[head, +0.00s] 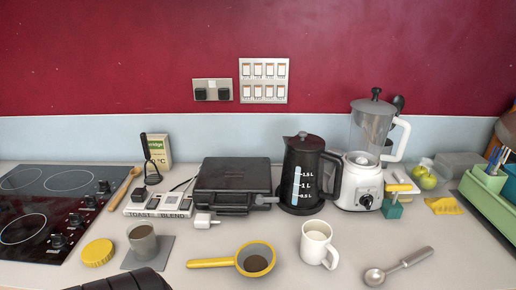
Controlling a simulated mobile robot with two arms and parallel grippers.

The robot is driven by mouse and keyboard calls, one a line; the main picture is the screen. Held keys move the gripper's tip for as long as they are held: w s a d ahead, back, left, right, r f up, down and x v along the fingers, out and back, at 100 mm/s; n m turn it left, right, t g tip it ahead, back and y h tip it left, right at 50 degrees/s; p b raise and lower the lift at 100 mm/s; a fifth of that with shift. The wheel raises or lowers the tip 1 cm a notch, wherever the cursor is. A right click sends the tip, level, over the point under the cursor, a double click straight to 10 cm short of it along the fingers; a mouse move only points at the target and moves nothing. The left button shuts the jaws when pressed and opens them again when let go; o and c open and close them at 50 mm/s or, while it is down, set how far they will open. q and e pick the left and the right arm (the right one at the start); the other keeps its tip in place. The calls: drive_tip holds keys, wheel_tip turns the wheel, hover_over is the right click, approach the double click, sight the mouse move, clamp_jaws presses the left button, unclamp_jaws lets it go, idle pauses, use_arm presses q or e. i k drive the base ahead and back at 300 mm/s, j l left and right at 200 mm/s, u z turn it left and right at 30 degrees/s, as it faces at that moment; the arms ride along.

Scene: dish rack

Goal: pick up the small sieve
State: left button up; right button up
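The small sieve (256,259) lies on the worktop at the front, a little left of the middle. It has a yellow rim and a yellow handle that points left, and its bowl looks dark brown inside. Nothing touches it. No gripper fingers show in the head view. A dark ribbed shape (122,281) is cut off by the bottom edge, left of the sieve; I cannot tell what it is.
A white mug (317,244) stands just right of the sieve, and a metal scoop (396,267) lies farther right. A grey cup (143,242) and a yellow lid (98,252) are to the left. A black kettle (302,176) and a black grill (232,184) stand behind.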

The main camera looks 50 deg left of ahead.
sight(256, 259)
drive_tip(key=i+j+u, duration=0.1)
drive_tip(key=u, duration=1.6)
drive_tip(key=i+j, duration=0.05)
drive_tip(key=j, duration=0.05)
